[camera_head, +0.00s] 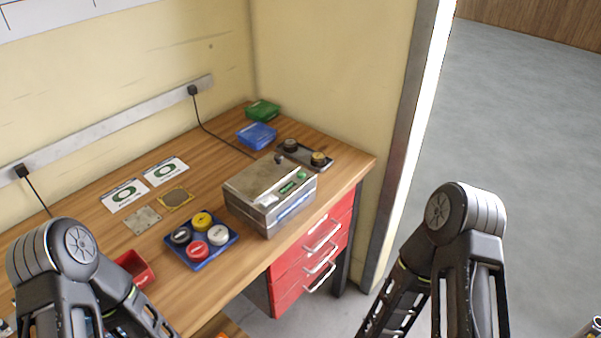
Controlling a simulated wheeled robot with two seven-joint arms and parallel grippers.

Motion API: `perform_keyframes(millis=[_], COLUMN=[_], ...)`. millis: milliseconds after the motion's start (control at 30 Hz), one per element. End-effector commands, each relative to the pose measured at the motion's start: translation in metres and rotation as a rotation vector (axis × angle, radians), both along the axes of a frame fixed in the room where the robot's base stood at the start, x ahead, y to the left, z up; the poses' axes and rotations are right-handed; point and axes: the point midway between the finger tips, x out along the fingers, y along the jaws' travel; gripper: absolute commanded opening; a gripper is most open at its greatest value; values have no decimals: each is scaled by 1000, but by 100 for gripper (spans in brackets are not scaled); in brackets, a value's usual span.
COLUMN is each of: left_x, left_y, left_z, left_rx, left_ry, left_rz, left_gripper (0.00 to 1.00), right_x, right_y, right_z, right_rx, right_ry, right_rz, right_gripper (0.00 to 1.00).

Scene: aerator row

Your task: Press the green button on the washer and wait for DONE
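The washer is a grey metal box (252,183) with a lid, standing at the right part of the wooden bench near its front edge. Its top right side carries a small green panel (287,188) and a small green spot (302,175) that looks like a button; any lettering is too small to read. A black knob-like part sits at the back of the lid. Both my arms show in the foreground, the left at lower left and the right at lower right, well apart from the washer. Neither gripper's fingers can be seen in the frame.
A blue tray (207,262) with several round caps stands left of the washer. A red bin (133,268) is near my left arm. Blue (257,135) and green (263,110) bins and a dark plate (318,166) with two round parts lie behind. Red drawers (318,262) hang below.

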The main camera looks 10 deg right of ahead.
Motion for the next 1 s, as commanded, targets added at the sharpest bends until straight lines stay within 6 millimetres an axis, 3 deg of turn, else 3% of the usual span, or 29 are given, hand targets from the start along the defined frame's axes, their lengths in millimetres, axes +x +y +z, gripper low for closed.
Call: perform_keyframes(millis=[233,1000], left_x=[0,0], left_y=[0,0], left_z=[0,0], left_rx=[0,0], left_ry=[0,0], left_rz=[0,0], left_gripper=[0,0], right_x=[0,0], right_y=[0,0], right_z=[0,0], right_rx=[0,0], right_ry=[0,0], right_rz=[0,0], right_gripper=[0,0])
